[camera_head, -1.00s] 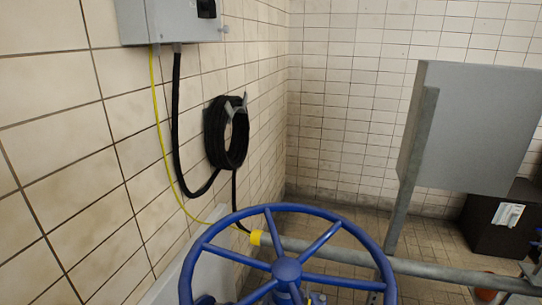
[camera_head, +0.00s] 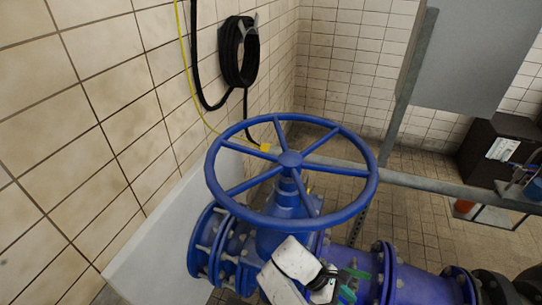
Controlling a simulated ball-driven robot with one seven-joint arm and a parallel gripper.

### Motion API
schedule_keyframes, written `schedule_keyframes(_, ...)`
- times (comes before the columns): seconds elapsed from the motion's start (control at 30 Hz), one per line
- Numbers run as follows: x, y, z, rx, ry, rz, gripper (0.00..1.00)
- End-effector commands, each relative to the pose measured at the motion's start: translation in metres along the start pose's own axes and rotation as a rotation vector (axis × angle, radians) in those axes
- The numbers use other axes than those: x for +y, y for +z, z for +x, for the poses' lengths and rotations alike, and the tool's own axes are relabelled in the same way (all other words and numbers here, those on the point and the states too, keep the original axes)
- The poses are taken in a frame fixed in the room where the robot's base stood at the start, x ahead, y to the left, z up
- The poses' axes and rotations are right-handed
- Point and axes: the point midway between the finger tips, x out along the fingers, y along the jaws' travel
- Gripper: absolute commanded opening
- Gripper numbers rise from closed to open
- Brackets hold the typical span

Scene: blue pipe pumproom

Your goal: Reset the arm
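My white arm (camera_head: 297,260) shows at the bottom centre, in front of the blue valve body. The end of it, which looks like my gripper (camera_head: 350,283), has small dark and green parts over the blue pipe. It is too small to tell whether the fingers are open or shut. I see nothing held in it.
A large blue handwheel (camera_head: 290,159) stands above the blue valve and its flanged pipe (camera_head: 415,287), close to my arm. A grey rail (camera_head: 430,184) runs behind it. A grey panel (camera_head: 463,55) and a dark box (camera_head: 497,148) stand right. The tiled wall is left.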

Motion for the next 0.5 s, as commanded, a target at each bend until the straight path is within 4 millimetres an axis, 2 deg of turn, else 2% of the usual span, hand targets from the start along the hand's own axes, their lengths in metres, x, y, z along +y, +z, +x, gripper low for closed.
schedule_keyframes(0.5, -0.026, -0.010, 0.035, 0.172, -0.050, 0.168, 0.38)
